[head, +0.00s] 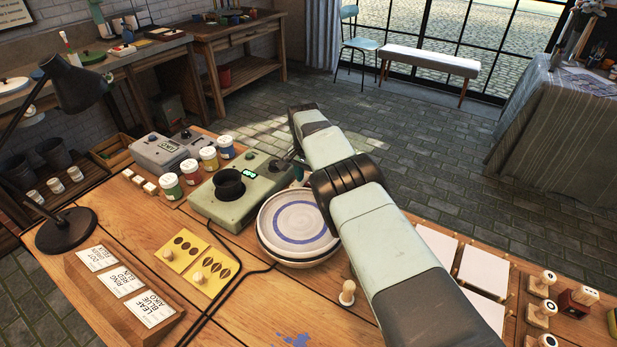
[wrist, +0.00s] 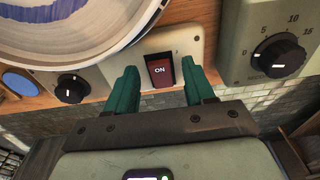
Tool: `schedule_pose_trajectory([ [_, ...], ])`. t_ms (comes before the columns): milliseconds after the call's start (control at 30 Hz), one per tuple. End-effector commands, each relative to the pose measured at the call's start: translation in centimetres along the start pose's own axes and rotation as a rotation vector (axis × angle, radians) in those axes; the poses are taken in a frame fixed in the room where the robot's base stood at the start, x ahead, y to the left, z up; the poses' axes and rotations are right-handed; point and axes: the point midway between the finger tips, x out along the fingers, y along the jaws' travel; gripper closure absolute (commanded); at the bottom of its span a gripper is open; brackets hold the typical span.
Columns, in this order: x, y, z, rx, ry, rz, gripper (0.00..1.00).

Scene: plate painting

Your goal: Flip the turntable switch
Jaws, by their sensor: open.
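The turntable (head: 262,243) carries a white plate with a blue ring (head: 298,222); the plate also shows at the upper left of the wrist view (wrist: 60,30). In the wrist view the turntable switch (wrist: 160,74) is a dark red rocker marked ON, set in a pale panel beside the plate. My gripper (wrist: 159,66) is open, its two teal fingers on either side of the switch, with nothing held. I cannot tell whether the fingers touch the panel. In the head view the switch is hidden and only a bit of my gripper (head: 298,172) shows behind the plate.
A black knob (wrist: 72,88) sits left of the switch and a numbered dial (wrist: 278,56) right of it. A green device with a black cup (head: 229,184) stands close to the turntable. Paint jars (head: 190,171) stand left. White sheets (head: 486,268) lie right.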

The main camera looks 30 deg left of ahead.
Motion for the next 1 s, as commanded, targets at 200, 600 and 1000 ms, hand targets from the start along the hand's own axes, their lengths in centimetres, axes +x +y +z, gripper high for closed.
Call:
schedule_pose_trajectory([
  [200, -0.6, 0.0, -0.1, 0.001, 0.001, 0.001, 0.47],
  [600, -7.1, -0.1, 0.0, 0.000, 0.002, -0.003, 0.47],
  [1000, -10.8, 0.0, 0.0, 0.000, 0.000, 0.000, 0.47],
])
